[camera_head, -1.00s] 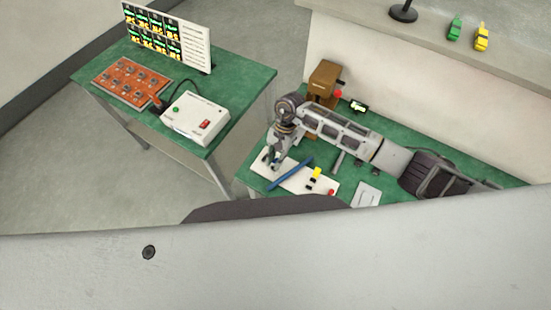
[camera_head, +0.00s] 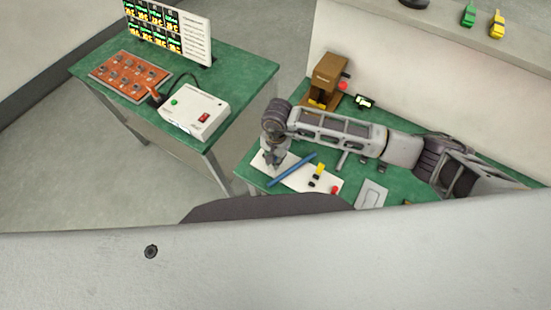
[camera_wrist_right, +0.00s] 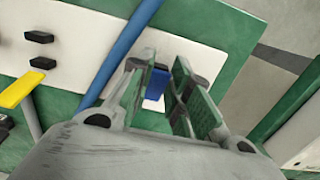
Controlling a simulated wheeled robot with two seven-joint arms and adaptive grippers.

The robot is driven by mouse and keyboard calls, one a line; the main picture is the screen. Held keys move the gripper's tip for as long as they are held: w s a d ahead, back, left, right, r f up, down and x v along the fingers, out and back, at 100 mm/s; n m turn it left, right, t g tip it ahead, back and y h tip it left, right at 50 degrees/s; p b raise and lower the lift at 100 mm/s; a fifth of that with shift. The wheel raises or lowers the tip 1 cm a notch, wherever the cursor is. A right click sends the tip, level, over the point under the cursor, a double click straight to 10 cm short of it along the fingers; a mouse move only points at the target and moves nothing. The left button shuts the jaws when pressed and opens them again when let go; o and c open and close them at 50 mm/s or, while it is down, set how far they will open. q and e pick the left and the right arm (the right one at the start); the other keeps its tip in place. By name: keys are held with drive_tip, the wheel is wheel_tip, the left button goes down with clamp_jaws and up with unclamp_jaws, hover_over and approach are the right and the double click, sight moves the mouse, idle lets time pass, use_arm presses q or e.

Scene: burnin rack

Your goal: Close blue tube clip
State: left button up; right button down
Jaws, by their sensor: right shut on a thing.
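My right gripper (camera_head: 273,161) points down at the left end of a white board (camera_head: 299,181) on the right-hand green table. In the right wrist view my right gripper (camera_wrist_right: 168,78) has a small blue clip (camera_wrist_right: 157,80) between its green-padded fingers, and it is shut on it. A blue tube (camera_head: 292,170) lies slanted across the board right beside the gripper. It also runs past the fingers in the right wrist view (camera_wrist_right: 122,48). The clip is hidden by the gripper in the head view. My left gripper is not in view.
A yellow clip (camera_head: 319,169), small black blocks (camera_wrist_right: 40,37) and a red knob (camera_head: 334,190) are on the board. A brown machine (camera_head: 325,76) stands behind. The left table (camera_head: 240,75) holds a white box (camera_head: 195,113) and an orange board (camera_head: 130,75), across a floor gap.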

drive_tip(key=shift+f, duration=0.1)
idle(0.3)
drive_tip(key=c, duration=1.3)
unclamp_jaws()
drive_tip(key=shift+r, duration=6)
drive_tip(key=shift+c, duration=0.6)
